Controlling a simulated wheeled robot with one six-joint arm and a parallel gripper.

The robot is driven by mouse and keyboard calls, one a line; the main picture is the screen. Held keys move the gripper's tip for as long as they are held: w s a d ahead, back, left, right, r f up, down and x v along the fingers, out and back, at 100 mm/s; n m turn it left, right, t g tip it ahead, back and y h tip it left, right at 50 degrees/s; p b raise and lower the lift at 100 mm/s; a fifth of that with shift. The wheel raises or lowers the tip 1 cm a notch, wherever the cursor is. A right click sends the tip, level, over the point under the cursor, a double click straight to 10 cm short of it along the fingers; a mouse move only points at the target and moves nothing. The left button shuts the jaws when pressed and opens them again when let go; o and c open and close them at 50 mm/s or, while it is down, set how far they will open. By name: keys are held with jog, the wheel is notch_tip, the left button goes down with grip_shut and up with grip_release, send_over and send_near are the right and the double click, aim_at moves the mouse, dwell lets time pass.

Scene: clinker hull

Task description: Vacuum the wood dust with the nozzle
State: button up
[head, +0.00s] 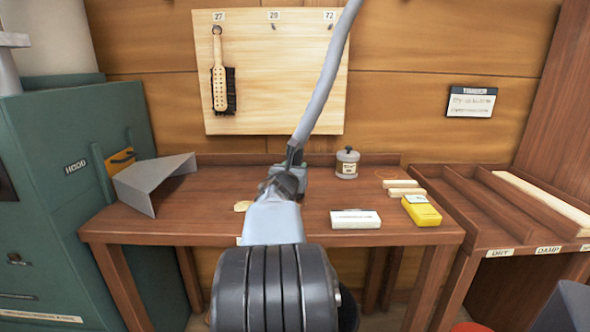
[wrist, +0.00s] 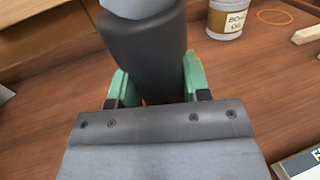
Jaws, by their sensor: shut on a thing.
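In the wrist view my gripper (wrist: 156,84), with green finger pads, is shut on the black nozzle (wrist: 148,48). A grey hose (head: 325,80) rises from the nozzle in the head view. There my gripper (head: 288,178) is over the bench, mostly hidden behind my arm. A small pale tan patch (head: 242,206), which looks like the wood dust, lies on the bench just left of my arm. My arm may hide more of it. The nozzle's mouth is hidden in both views, so I cannot tell whether it touches the bench.
The wooden bench (head: 200,215) holds a grey scoop-shaped hood (head: 155,182) at left. At right are a lidded pot (head: 347,163), a white box (head: 355,219), a yellow block (head: 421,210) and pale wood strips (head: 404,188). A brush (head: 220,80) hangs on the back board.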

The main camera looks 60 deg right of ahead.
jog(key=shift+s+a+b, duration=0.25)
jog(key=shift+s+a, duration=0.35)
jog(key=shift+a, duration=0.35)
jog(key=shift+s+a+b, duration=0.25)
jog(key=shift+s+a, duration=0.35)
jog(key=shift+a, duration=0.35)
jog(key=shift+w+a, duration=0.1)
jog(key=w+a+p, duration=0.4)
jog(key=w+a, duration=0.4)
jog(key=w, duration=0.5)
jog(key=shift+p, duration=0.35)
dwell(0.8)
jog(key=shift+r, duration=0.15)
dwell(0.6)
notch_tip(320, 180, up, 8)
jog(key=p, duration=0.6)
